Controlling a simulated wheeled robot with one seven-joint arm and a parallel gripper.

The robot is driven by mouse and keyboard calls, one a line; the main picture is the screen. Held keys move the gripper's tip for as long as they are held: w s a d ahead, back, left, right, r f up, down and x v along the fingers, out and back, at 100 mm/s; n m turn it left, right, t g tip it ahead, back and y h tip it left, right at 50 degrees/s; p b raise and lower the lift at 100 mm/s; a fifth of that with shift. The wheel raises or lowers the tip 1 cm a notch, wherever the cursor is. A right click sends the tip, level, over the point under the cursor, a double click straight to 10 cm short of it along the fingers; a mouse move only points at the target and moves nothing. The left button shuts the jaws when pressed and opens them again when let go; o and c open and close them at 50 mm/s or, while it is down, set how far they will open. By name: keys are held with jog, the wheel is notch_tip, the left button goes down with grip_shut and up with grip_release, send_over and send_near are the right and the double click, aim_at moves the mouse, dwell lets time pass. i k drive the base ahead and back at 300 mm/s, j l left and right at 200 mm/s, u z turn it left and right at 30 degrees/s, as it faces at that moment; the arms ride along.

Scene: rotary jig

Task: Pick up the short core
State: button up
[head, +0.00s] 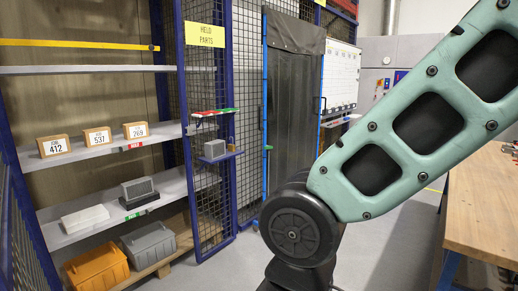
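Two grey finned blocks look like cores. One block (139,188) stands on a dark base on the lower shelf at the left. A smaller-looking block (212,149) sits on a small blue bracket shelf (222,157) at the mesh cage's front post. I cannot tell from this view which is the short one. My arm, with a green link and a black joint, crosses the right side, well apart from both blocks. My gripper is out of view below the frame.
Boxes marked 412 (53,146), 537 (97,137) and 769 (136,130) stand on the shelf above. A white block (85,219) lies on the lower shelf, with orange (97,268) and grey (148,244) bins beneath. A wooden bench (483,215) stands right; the middle floor is clear.

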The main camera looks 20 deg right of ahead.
aim_at(215, 150)
jog(key=z, duration=0.15)
jog(key=i+u, duration=0.1)
jog(key=i, duration=1.3)
jog(key=i+u, duration=0.15)
jog(key=i, duration=0.55)
jog(key=i+l, duration=0.15)
jog(key=i, duration=0.55)
jog(key=i+l+u, duration=0.15)
jog(key=i, duration=0.5)
